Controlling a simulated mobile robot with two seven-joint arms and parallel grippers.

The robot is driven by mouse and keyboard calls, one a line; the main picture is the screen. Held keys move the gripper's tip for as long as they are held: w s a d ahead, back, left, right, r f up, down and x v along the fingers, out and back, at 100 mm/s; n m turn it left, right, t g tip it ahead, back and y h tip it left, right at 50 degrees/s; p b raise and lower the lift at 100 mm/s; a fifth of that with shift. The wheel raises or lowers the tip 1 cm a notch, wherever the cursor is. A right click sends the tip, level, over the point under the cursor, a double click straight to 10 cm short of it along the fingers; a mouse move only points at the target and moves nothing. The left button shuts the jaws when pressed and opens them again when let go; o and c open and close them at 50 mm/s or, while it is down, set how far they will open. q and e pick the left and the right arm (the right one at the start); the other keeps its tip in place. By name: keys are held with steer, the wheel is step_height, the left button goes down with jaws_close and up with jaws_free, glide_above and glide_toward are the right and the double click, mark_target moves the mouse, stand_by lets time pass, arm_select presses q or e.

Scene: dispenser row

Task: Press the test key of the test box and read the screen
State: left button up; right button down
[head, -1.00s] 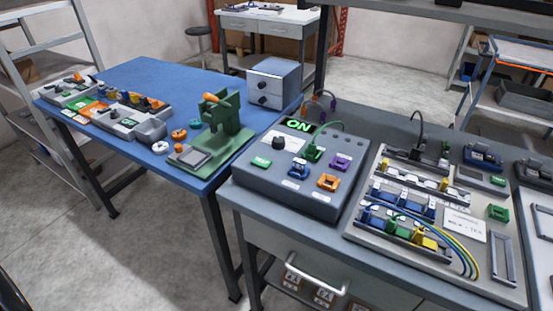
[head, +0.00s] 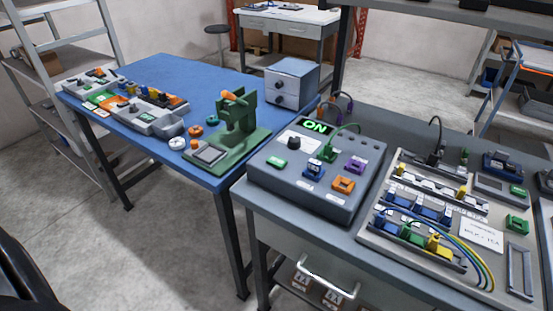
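A grey box with a sloped top (head: 330,204) stands on the grey bench. Its small screen (head: 314,125) reads ON in green. Its top carries a black knob (head: 293,143), a green key (head: 277,163), and blue (head: 314,168), green (head: 327,153), purple (head: 356,166) and orange (head: 342,185) pieces. A green cable arches from the green piece. On the board to its right, a small unit (head: 495,186) has a dark screen and a green key (head: 517,190); lettering there is too small to read. I cannot tell for certain which is the test box. Neither gripper is in view.
A light board (head: 389,243) holds rows of coloured connectors, cables and a card (head: 481,235). At left, a blue table (head: 150,70) bears a green press (head: 240,125), a grey drawer box (head: 291,84) and modules. Floor is clear before the blue table.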

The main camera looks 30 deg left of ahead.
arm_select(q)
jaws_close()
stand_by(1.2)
